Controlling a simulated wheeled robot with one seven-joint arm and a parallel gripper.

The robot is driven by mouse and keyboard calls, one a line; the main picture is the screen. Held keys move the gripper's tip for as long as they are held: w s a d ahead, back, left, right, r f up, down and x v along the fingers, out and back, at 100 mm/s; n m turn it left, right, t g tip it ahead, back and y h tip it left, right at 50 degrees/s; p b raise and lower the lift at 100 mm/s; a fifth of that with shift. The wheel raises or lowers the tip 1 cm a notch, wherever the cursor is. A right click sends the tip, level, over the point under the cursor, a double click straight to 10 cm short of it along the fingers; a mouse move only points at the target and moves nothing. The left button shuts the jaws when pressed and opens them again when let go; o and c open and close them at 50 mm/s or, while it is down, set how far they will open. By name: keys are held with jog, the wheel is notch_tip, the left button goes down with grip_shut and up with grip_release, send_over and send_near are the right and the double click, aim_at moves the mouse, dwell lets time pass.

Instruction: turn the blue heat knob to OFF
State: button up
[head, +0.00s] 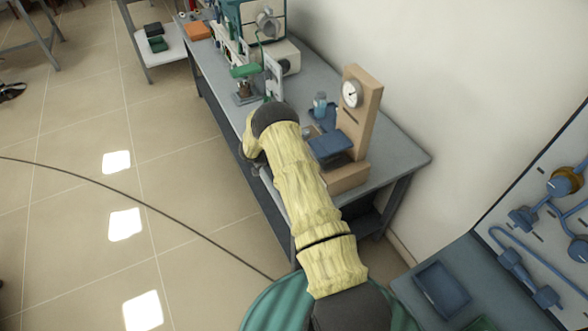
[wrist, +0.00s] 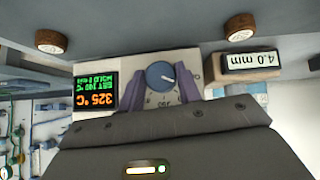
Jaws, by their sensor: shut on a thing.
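The blue heat knob (wrist: 160,74) is in the middle of the wrist view, on a pale control panel (wrist: 187,62). Its light pointer line slants to the right and slightly down in the picture. My gripper (wrist: 163,86) has its two purple fingers on either side of the knob, closed on it. A dark display (wrist: 96,91) left of the knob reads 325 °C in orange, upside down, with smaller green lines. A scale number is partly visible below the knob. I see no OFF mark clearly. In the head view my sleeved arm hides the gripper and knob.
A block labelled 4.0 mm (wrist: 252,62) stands right of the panel. Two round brown knobs or feet (wrist: 51,41) show near the top. In the head view, the bench (head: 400,153) holds a wooden gauge stand (head: 361,110) and a green-handled device (head: 245,71).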

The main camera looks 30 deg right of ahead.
jog(key=g+b, duration=0.1)
jog(key=n+g+b, duration=0.1)
jog(key=b, duration=0.1)
jog(key=g+b, duration=0.1)
jog(key=b, duration=0.1)
jog(key=shift+w+f+n, duration=0.3)
jog(key=shift+f, duration=0.05)
jog(key=shift+r+n+g+b, duration=0.1)
jog(key=shift+n+g+b, duration=0.25)
jog(key=shift+b, duration=0.5)
jog(key=shift+r+g+h+b, duration=0.15)
jog(key=shift+g+h+b, duration=0.15)
jog(key=shift+g, duration=0.05)
jog(key=shift+r, duration=0.15)
jog(key=o, duration=0.7)
